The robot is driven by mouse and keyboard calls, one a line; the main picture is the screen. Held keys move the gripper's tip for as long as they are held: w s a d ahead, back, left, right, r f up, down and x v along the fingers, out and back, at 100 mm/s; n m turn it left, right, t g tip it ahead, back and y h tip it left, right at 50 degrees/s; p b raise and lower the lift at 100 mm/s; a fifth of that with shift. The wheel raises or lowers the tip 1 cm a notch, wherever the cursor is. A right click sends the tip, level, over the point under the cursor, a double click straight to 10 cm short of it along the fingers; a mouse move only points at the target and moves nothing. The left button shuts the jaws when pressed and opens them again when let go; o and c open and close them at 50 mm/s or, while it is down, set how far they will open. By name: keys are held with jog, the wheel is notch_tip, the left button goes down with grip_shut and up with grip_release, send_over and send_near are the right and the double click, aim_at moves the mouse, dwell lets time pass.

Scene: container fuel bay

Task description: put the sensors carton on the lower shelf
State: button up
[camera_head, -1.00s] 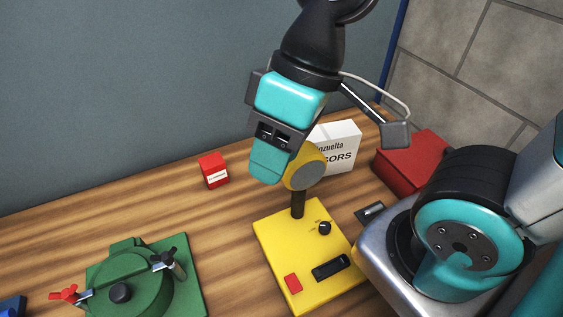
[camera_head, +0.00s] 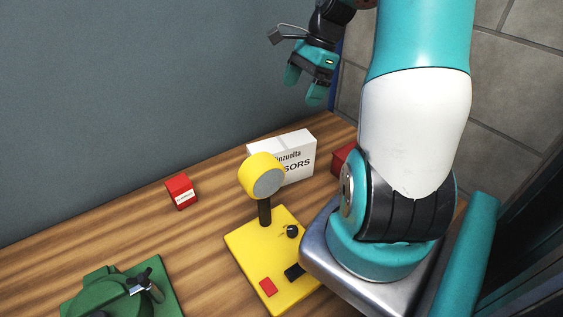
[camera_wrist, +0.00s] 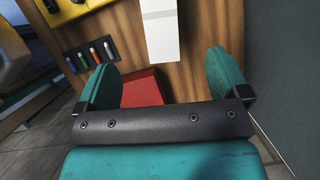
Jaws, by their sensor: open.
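The white sensors carton (camera_head: 297,160) stands upright on the wooden bench by the back wall, behind the yellow device's round head, which hides part of its lettering. It also shows as a white block at the top of the wrist view (camera_wrist: 161,32). My gripper (camera_head: 304,86) is raised above and behind the carton, apart from it. In the wrist view its two teal fingers (camera_wrist: 165,80) are spread wide with nothing held between them. I cannot make out a lower shelf in these views.
A yellow device (camera_head: 272,255) with a post and round head stands in front of the carton. A red box (camera_head: 344,160) lies to the carton's right, below my fingers in the wrist view (camera_wrist: 143,88). A small red box (camera_head: 181,192) and a green device (camera_head: 120,295) are left.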

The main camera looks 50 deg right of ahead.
aim_at(282, 142)
jog(key=shift+m, duration=0.3)
jog(key=x, duration=0.4)
jog(key=p+x, duration=0.1)
jog(key=x, duration=0.7)
jog(key=shift+s+d+f+p, duration=0.1)
jog(key=shift+d+f+p, duration=0.05)
jog(key=shift+d+p, duration=0.15)
jog(key=x, duration=0.1)
jog(key=p+x, duration=0.1)
jog(key=x, duration=0.2)
jog(key=shift+s+a+p, duration=0.1)
jog(key=shift+s+p, duration=0.05)
jog(key=shift+p, duration=0.2)
jog(key=shift+a+f, duration=0.15)
jog(key=shift+f, duration=0.4)
jog(key=shift+f, duration=0.2)
jog(key=shift+c, duration=0.2)
grip_shut()
